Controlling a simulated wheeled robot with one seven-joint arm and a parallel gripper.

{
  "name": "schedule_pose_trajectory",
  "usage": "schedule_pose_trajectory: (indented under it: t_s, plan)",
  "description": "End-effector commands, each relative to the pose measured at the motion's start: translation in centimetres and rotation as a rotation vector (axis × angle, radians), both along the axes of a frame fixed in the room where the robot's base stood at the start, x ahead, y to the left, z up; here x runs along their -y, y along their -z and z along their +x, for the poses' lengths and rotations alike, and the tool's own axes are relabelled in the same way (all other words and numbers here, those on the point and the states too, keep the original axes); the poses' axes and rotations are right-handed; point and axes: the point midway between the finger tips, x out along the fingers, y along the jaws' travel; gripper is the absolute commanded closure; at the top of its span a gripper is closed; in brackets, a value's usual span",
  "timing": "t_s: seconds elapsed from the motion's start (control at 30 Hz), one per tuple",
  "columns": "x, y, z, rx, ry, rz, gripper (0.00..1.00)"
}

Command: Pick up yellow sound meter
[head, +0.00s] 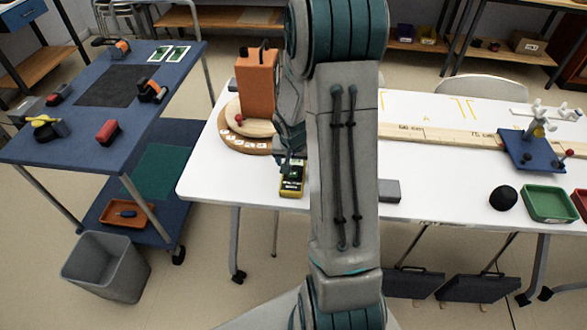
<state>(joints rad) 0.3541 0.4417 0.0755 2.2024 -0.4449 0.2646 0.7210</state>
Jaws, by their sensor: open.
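The yellow sound meter (291,189) lies on the white table near its front edge, left of my arm. It has a yellow body with a dark face. My gripper (291,165) is at the far end of the meter, over or beside it, and is open. My own arm link hides part of the gripper. I cannot tell whether the fingers touch the meter.
An orange speaker box (257,85) stands on a round wooden turntable (238,140) just behind the meter. A blue cart (75,148) stands left, with a grey bin (105,268) below.

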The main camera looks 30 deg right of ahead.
Motion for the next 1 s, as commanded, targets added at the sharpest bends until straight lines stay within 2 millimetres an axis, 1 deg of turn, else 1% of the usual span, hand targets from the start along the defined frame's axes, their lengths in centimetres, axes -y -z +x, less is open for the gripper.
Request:
schedule_pose_trajectory:
  t_s: [0.2, 0.27, 0.3, 0.33, 0.37, 0.63, 0.73, 0.87, 1.0]
  plan:
    - [0.0, 0.0, 0.0, 0.001, 0.000, -0.001, 0.29]
    - [0.0, 0.0, 0.0, 0.001, 0.000, -0.001, 0.46]
    - [0.0, 0.0, 0.0, 0.001, 0.000, -0.001, 0.57]
    - [0.0, 0.0, 0.0, 0.001, 0.000, -0.001, 0.65]
    - [0.0, 0.0, 0.0, 0.001, 0.000, -0.001, 0.70]
    - [0.0, -0.1, 0.1, 0.002, 0.000, 0.000, 0.70]
    - [0.0, -0.4, 0.1, 0.003, -0.001, -0.001, 0.70]
    - [0.0, -1.6, 0.1, 0.005, 0.000, 0.000, 0.70]
    - [0.1, -3.7, 0.1, 0.006, 0.000, -0.002, 0.70]
